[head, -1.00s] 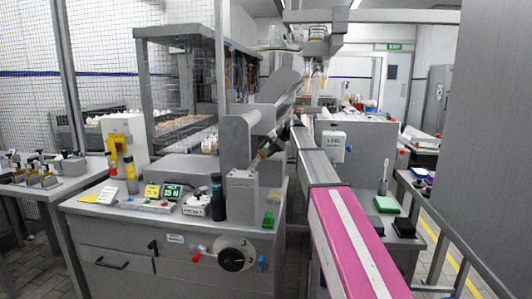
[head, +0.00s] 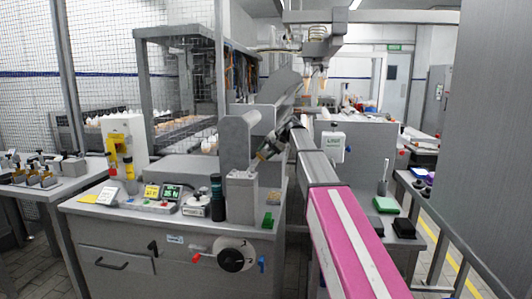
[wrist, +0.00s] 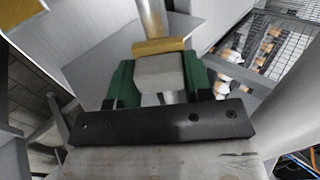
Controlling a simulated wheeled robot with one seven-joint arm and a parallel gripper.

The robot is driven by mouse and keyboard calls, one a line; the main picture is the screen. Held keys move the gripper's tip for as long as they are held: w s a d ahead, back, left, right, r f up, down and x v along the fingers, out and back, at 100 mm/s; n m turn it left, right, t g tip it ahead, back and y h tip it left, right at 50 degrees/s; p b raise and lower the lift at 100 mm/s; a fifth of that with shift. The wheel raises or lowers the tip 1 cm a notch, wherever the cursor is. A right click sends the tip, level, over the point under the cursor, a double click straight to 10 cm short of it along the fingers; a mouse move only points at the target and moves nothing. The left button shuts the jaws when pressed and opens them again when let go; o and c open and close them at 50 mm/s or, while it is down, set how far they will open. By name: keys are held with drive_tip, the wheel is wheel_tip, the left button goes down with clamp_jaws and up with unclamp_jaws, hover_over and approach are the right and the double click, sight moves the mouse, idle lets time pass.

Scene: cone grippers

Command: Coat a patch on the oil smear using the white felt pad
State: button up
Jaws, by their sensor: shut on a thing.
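In the wrist view my gripper (wrist: 158,82) is shut on a pale grey-white block, which I take for the white felt pad (wrist: 160,72). Green pieces flank the block on both sides. A mustard-yellow strip lies across its far end. I cannot pick out the oil smear in either view.
The grey bench (head: 150,225) carries a dark cylinder (head: 217,197), a small display (head: 172,193) and yellow cards. A small green item (head: 268,221) sits near its right edge. A green pad (head: 385,204) and a black block (head: 404,227) lie on the right-hand table. A railing runs along the right.

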sight(258, 160)
drive_tip(key=shift+s+a+f, duration=0.1)
drive_tip(key=shift+s+a, duration=0.15)
drive_tip(key=shift+s, duration=0.75)
drive_tip(key=shift+s+a, duration=0.2)
drive_tip(key=shift+s, duration=0.8)
drive_tip(key=shift+v, duration=3)
drive_tip(key=shift+v, duration=1.5)
